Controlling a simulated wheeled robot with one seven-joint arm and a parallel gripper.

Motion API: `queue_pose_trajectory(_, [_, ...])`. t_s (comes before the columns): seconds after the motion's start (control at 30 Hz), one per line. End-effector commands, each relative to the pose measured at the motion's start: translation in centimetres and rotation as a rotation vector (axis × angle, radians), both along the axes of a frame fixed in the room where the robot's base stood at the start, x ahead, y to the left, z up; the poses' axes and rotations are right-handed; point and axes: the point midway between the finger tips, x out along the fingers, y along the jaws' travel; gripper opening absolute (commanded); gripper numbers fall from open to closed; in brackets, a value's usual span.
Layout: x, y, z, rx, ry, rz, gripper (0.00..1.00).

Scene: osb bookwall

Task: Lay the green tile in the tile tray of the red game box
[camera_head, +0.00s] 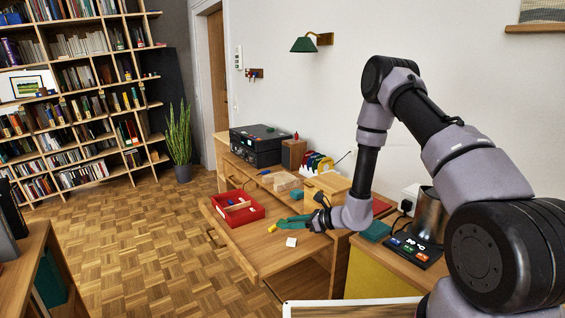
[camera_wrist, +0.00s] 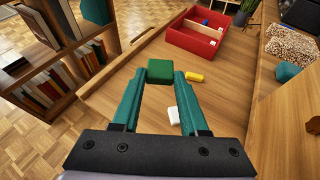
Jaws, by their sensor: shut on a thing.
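My gripper (camera_head: 284,222) has teal fingers and is shut on a green tile. In the wrist view the green tile (camera_wrist: 160,71) sits between the two fingertips (camera_wrist: 160,76). In the head view the tile is hard to tell from the fingers. I cannot tell whether it touches the wooden surface below. The red game box (camera_head: 246,216) stands open to the left of my gripper; in the wrist view it lies ahead and to the right (camera_wrist: 183,43). It has a pale wooden divider (camera_wrist: 201,28) and a blue piece (camera_wrist: 205,22) inside. Its tray floor is partly hidden.
A yellow tile (camera_wrist: 194,76) lies just right of the held tile. A white tile (camera_head: 291,242) lies nearer, by my right finger. The pulled-out wooden surface (camera_head: 255,245) is clear between gripper and box. Wooden blocks (camera_head: 287,181) and a black case (camera_head: 258,146) stand behind.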

Motion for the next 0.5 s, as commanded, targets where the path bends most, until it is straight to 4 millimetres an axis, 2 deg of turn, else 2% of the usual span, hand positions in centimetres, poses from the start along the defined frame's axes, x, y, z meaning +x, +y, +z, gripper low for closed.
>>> queue_pose_trajectory(0.27, [0.3,-4.6,2.2,0.0,-0.001,-0.106,0.0])
queue_pose_trajectory(0.37, [0.5,-6.9,3.3,0.0,-0.001,-0.161,0.0])
queue_pose_trajectory(0.5, [0.8,-11.0,5.2,-0.001,-0.002,-0.256,0.0])
